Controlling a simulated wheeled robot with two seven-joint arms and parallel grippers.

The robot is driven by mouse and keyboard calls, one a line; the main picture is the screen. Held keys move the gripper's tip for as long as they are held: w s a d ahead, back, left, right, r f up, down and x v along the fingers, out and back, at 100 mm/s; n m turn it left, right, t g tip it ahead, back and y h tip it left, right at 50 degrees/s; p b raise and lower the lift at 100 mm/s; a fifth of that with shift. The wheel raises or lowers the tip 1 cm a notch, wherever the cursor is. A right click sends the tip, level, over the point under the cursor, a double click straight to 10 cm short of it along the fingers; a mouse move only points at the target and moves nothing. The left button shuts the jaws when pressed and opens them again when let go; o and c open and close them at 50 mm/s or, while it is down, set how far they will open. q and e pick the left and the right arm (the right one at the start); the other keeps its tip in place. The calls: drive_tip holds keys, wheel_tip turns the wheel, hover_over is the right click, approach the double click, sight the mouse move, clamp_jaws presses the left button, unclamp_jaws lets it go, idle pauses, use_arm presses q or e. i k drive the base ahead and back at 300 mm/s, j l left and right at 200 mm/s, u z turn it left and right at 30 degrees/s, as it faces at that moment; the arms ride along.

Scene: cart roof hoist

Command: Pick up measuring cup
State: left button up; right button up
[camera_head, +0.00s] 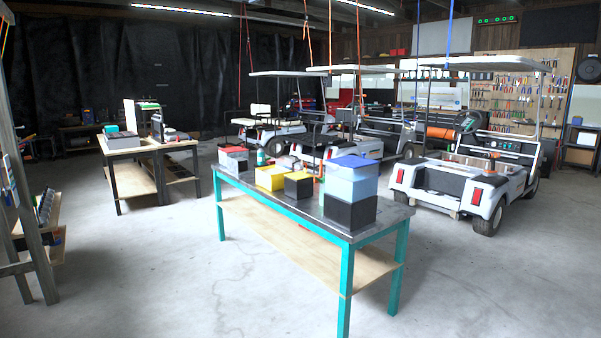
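I cannot make out a measuring cup in the head view; any small item at this distance is too small to tell. The nearest worktable (303,208) has teal legs, a dark top and a pale wooden lower shelf. Boxes stand on its top: a blue-topped grey box (350,185) on a black box (349,211) near the right end, a yellow box (270,178) in the middle, and a red-topped box (233,158) at the far left end. Neither of my grippers is in view.
A second table (150,145) with items on it stands at the back left. A wooden rack (20,210) is at the left edge. White golf carts (470,180) stand behind and right, before a tool pegboard (520,85). The concrete floor around the near table is clear.

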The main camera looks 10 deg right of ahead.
sight(299, 167)
drive_tip(key=i+l+z, duration=0.65)
drive_tip(key=z, duration=0.2)
drive_tip(key=i+l+z, duration=0.15)
drive_tip(key=i+z, duration=1)
drive_tip(key=i, duration=1.6)
drive_tip(key=i+j+u, duration=0.15)
drive_tip(key=i+u, duration=0.2)
drive_tip(key=i, duration=0.25)
drive_tip(key=i+u, duration=0.3)
drive_tip(key=i, duration=0.3)
drive_tip(key=i+l+u, duration=0.1)
drive_tip(key=i+u, duration=0.25)
drive_tip(key=i, duration=0.25)
drive_tip(key=i+l+u, duration=0.3)
drive_tip(key=i, duration=0.3)
drive_tip(key=i+j+u, duration=0.2)
drive_tip(key=i+u, duration=0.65)
drive_tip(key=i+l+u, duration=0.1)
drive_tip(key=i+u, duration=0.3)
drive_tip(key=i+l+u, duration=0.25)
drive_tip(key=i+u, duration=0.2)
drive_tip(key=i+l+u, duration=0.4)
